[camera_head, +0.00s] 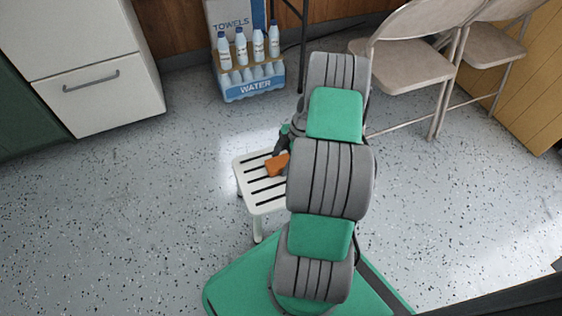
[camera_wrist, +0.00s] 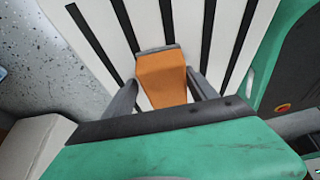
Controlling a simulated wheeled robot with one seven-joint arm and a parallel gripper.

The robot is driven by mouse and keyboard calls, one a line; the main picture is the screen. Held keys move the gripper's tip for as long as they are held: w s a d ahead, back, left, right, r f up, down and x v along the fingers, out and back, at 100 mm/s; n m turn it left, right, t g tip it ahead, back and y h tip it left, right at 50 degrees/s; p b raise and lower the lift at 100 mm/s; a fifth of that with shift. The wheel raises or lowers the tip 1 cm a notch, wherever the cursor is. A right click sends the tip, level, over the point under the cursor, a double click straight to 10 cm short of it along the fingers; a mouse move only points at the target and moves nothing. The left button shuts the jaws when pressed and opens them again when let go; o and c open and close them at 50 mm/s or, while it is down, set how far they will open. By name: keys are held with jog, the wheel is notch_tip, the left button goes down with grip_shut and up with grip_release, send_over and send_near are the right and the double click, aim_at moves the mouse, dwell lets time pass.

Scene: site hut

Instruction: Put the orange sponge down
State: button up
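The orange sponge (camera_head: 277,165) shows over the white slatted stool (camera_head: 250,163) in the head view. In the wrist view the sponge (camera_wrist: 162,82) sits between the two grey fingers of my gripper (camera_wrist: 163,76), with a dark grey layer at its far end. The fingertips meet the sponge's two sides, so my gripper is shut on it. The stool's slats (camera_wrist: 143,22) fill the view behind it. I cannot tell whether the sponge touches the stool top or is held just above it. My arm hides the stool's right part.
A crate of water bottles (camera_head: 252,88) stands on the floor behind the stool. Beige folding chairs (camera_head: 412,62) stand at the back right. A white drawer cabinet (camera_head: 95,85) is at the upper left. The speckled floor left of the stool is clear.

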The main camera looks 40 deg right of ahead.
jog(key=shift+s+a+f, duration=0.2)
jog(key=shift+s+f, duration=0.4)
jog(key=shift+f, duration=0.25)
jog(key=shift+r+p, duration=0.3)
jog(key=w+p+v, duration=0.2)
jog(key=p+v, duration=0.3)
jog(key=v, duration=0.8)
jog(key=w+a+r+m+h, duration=0.15)
jog(key=a+r+m, duration=0.35)
jog(key=a+r, duration=0.7)
jog(key=s+a+r+m+h, duration=0.1)
jog(key=s+a+r+m, duration=0.2)
jog(key=s+a+m, duration=0.2)
jog(key=s+a+r+m+h, duration=0.2)
jog(key=s+a+r+m, duration=0.2)
jog(key=a, duration=0.5)
jog(key=shift+s+a+r+m+t, duration=0.15)
jog(key=shift+s+a+m+t, duration=0.2)
jog(key=shift+s+m, duration=0.65)
jog(key=shift+s+n, duration=0.25)
jog(key=shift+n, duration=0.05)
